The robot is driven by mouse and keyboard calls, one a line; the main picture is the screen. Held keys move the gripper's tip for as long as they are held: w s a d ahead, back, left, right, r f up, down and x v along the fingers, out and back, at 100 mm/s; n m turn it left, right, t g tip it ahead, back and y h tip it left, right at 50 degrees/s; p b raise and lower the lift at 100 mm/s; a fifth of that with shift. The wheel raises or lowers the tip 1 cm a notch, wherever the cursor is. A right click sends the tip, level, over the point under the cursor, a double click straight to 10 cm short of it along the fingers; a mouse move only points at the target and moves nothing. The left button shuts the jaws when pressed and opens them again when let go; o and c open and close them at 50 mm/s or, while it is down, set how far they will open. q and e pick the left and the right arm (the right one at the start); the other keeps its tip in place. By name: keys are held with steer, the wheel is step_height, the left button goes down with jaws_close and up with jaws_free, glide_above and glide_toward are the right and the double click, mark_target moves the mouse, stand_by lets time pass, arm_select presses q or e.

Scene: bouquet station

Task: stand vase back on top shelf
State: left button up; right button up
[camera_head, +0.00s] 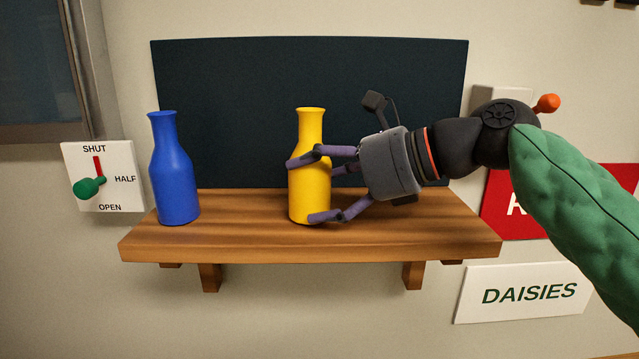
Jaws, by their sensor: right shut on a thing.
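A yellow vase (312,140) stands upright at the middle of the wooden shelf (240,240). Its base appears to be on the shelf top near the front edge. My right gripper (312,187) comes in from the right and is shut on the yellow vase, with fingers around its body. A blue vase (174,180) stands upright on the left end of the shelf, apart from the gripper. My left gripper is not in view.
A dark panel (230,100) backs the shelf. A dial plate with a green knob (90,187) is on the wall at left. A red sign (500,205) and a DAISIES sign (525,293) are at right. The shelf's right part is free beneath my gripper.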

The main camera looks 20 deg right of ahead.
steer(key=o, duration=1.5)
steer(key=shift+s+d+r, duration=0.1)
steer(key=shift+d+r, duration=0.05)
steer(key=v, duration=1.1)
steer(key=shift+s+d+r, duration=0.1)
steer(key=shift+s+d, duration=0.1)
